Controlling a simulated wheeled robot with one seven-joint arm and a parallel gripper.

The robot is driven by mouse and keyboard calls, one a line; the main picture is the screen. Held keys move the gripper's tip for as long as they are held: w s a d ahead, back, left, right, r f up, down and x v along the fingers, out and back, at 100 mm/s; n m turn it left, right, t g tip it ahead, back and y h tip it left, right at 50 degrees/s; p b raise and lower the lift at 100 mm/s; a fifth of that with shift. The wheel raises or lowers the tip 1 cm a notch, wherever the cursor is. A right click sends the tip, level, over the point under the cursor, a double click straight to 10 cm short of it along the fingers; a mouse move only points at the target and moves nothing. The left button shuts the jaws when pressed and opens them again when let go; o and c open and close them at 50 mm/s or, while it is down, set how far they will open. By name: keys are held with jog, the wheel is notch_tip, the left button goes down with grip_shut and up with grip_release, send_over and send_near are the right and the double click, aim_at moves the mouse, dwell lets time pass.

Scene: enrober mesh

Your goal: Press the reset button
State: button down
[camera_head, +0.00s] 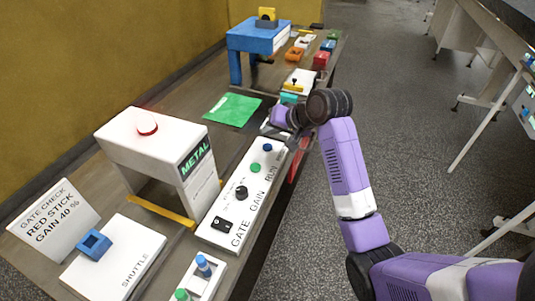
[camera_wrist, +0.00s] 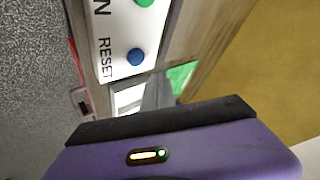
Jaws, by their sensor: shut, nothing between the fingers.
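The white control panel (camera_head: 228,218) lies along the table and carries a black switch, a black knob, a green button and a blue button. The blue button (camera_head: 267,147) is at its far end; in the wrist view the blue button (camera_wrist: 136,57) sits beside the printed word RESET. The RESET label is hidden behind my arm in the head view. My gripper (camera_head: 272,130) is shut and empty, just beyond the blue button, apart from it in the picture. Its grey fingertips (camera_wrist: 157,92) show past the panel's end in the wrist view. Their height above the table is unclear.
The green RUN button (camera_head: 255,168) is close to the blue one. A white METAL gate (camera_head: 150,150) with a red lamp stands left of the panel. A green mat (camera_head: 232,110) lies beyond. A blue stand (camera_head: 258,38) and several small coloured blocks are farther back.

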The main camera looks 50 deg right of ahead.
aim_at(270, 148)
jog(key=shift+f, duration=1.35)
dwell(1.0)
jog(key=shift+f, duration=0.4)
jog(key=shift+f, duration=0.5)
dwell(0.6)
dwell(0.3)
jog(key=shift+r+p, duration=0.95)
jog(key=shift+r, duration=0.1)
notch_tip(270, 148, up, 5)
jog(key=p, duration=0.5)
